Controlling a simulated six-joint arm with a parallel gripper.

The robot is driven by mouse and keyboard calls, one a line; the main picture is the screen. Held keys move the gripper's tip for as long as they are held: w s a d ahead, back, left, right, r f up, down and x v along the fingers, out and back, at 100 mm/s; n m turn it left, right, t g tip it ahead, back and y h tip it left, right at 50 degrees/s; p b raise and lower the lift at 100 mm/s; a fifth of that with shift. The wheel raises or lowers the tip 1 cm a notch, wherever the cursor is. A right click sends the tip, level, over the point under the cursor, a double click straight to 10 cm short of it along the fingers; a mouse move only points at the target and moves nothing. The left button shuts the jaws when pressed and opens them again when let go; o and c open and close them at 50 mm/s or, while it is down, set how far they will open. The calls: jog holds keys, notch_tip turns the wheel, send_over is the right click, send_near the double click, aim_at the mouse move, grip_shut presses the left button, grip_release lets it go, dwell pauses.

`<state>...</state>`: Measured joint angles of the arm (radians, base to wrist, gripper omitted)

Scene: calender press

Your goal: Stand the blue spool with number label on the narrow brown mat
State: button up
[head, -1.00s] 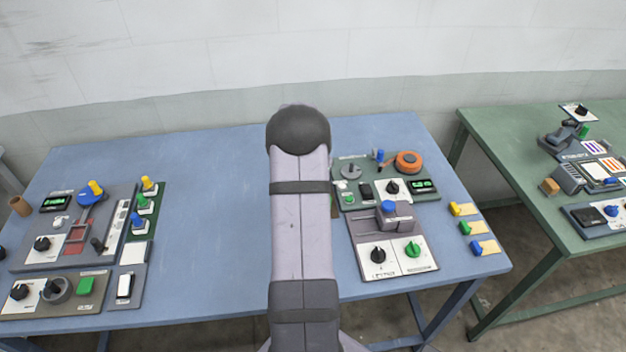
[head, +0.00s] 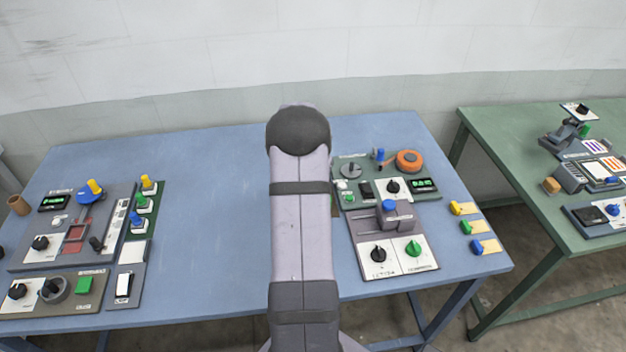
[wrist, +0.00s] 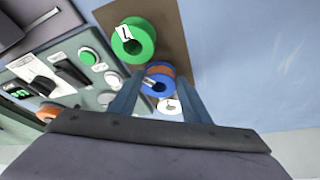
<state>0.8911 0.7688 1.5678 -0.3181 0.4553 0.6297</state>
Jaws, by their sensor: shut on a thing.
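The spool is between the two blue-grey fingers, at the near end of the narrow brown mat (wrist: 172,32). I cannot tell whether it touches the mat or hangs just above it. A green spool (wrist: 142,46) with a white number label is farther along the mat. A white spool (wrist: 169,105) is just below the blue one, partly hidden by my gripper. In the head view my arm hides the gripper and spools.
A control panel with a green button (wrist: 88,56) and switches lies left of the mat. Bare blue tabletop (wrist: 250,60) is free on the right. In the head view, more panels stand at the table's left (head: 75,240) and right (head: 395,250), with clear surface between.

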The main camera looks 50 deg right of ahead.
jog(key=shift+f+b, duration=0.4)
jog(key=shift+b, duration=0.25)
dwell(0.5)
dwell(0.4)
jog(key=o, duration=1.7)
jog(key=shift+c, duration=0.2)
jog(key=shift+r, duration=0.15)
jog(key=shift+r+p, duration=2.2)
jog(key=shift+r, duration=1.2)
